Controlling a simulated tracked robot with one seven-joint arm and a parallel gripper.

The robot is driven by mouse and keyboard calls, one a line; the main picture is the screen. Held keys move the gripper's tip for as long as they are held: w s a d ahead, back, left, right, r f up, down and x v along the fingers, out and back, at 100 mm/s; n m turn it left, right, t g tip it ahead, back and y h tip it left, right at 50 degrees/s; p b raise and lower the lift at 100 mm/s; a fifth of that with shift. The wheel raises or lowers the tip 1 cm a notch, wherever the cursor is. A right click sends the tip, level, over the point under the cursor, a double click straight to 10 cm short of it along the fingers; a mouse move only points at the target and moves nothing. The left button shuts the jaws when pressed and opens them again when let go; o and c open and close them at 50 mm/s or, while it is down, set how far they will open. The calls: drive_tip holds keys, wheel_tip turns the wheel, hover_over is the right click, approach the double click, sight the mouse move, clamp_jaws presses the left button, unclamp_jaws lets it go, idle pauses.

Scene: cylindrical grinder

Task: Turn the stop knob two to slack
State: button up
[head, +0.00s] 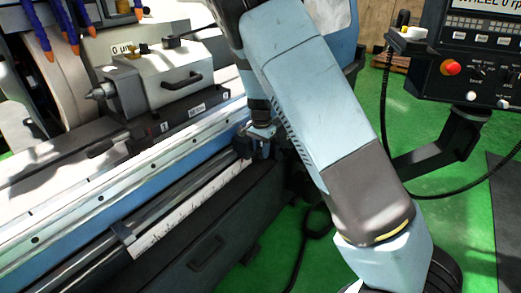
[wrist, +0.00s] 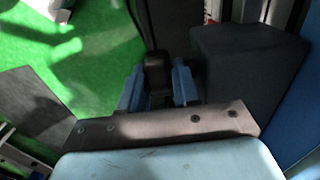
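My gripper (head: 262,135) is at the front rail of the grinder, by the right end of the pale scale strip, pointing down. In the wrist view its two blue fingers (wrist: 157,88) stand apart, one on each side of a dark block-shaped part (wrist: 157,72). This part may be stop knob two, but its shape is too dark to be sure. I cannot tell whether the fingers touch it. In the head view a dark stop piece (head: 243,142) sits just left of the gripper, and the gripper and arm partly hide that spot.
Another stop bracket (head: 123,236) is at the left end of the scale strip (head: 190,205). A control panel (head: 465,55) on a dark arm is at the right, with a hanging cable.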

drive_tip(key=shift+c, duration=1.4)
drive_tip(key=shift+a, duration=0.1)
drive_tip(key=t, duration=0.1)
drive_tip(key=t+h, duration=0.2)
drive_tip(key=shift+s+a, duration=0.3)
drive_tip(key=shift+s+a+f+t+h, duration=0.1)
drive_tip(key=shift+f+t+h, duration=0.05)
drive_tip(key=shift+t+h, duration=0.75)
drive_tip(key=shift+s+a+f+t+h, duration=0.1)
drive_tip(key=shift+f+t+h, duration=0.05)
drive_tip(key=shift+t+h, duration=0.7)
drive_tip(key=shift+s+a+f+t+h, duration=0.1)
drive_tip(key=shift+f+t+h, duration=0.05)
drive_tip(key=shift+t+h, duration=0.65)
drive_tip(key=shift+s+f+t+h, duration=0.15)
drive_tip(key=shift+t+h, duration=0.3)
drive_tip(key=shift+t, duration=0.6)
drive_tip(key=shift+f+t+h, duration=0.25)
drive_tip(key=shift+t+h, duration=0.75)
drive_tip(key=shift+t, duration=0.3)
drive_tip(key=shift+f+t+h, duration=0.15)
drive_tip(key=shift+t+h, duration=0.35)
drive_tip(key=shift+t, duration=0.2)
drive_tip(key=o, duration=0.7)
